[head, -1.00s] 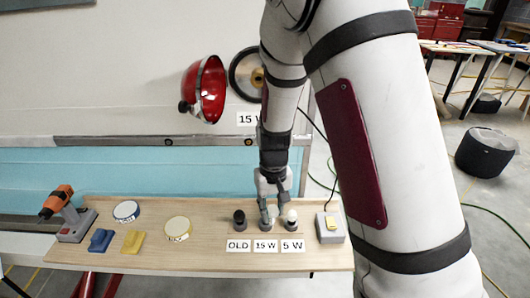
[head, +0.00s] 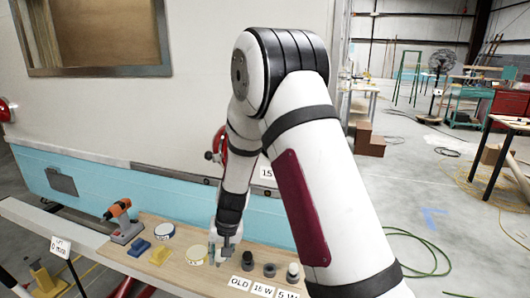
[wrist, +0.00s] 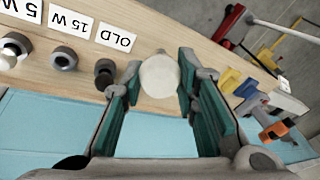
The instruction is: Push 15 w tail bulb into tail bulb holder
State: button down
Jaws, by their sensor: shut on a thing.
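My gripper (head: 222,258) hangs low over the workbench, left of the label row in the head view. In the wrist view, its green-padded fingers (wrist: 160,78) are shut on a round white bulb (wrist: 159,74), the 15 W tail bulb. The bulb's base is hidden. The cup (wrist: 63,58) by the 15 W label (wrist: 68,21) is empty. The red tail lamp (head: 220,145) on the camper wall is mostly behind my arm, with a 15 W sign (head: 266,173) beside it. The bulb holder inside the lamp cannot be seen.
A dark bulb (wrist: 104,70) stands by the OLD label and a white bulb (head: 293,268) by the 5 W label. Left of my gripper are tins (head: 165,230), a blue block (head: 139,247), a yellow block (head: 159,255) and an orange drill (head: 119,211). The camper wall rises behind the bench.

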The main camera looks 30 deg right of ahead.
jog(key=shift+w+d+r+m+t+p, duration=0.25)
jog(key=shift+w+r+m+t+p, duration=0.15)
jog(key=shift+w+r+m+t, duration=0.2)
jog(key=w+d+r+m+t+h+p, duration=0.5)
jog(key=d+r+m+t+h+p, duration=0.15)
jog(key=r+m, duration=0.2)
jog(key=s+d+r+m+h+p, duration=0.2)
jog(key=d+r+h, duration=0.2)
jog(key=r, duration=0.4)
jog(key=s+d+r+m+h+p, duration=0.2)
jog(key=d+r+h+p, duration=0.1)
jog(key=r, duration=0.5)
jog(key=shift+s+d+m+t+h+p, duration=0.2)
jog(key=shift+d+m+t+h+p, duration=0.15)
jog(key=shift+d+h, duration=0.6)
jog(key=shift+d, duration=0.1)
jog(key=b+x, duration=0.2)
jog(key=x, duration=0.4)
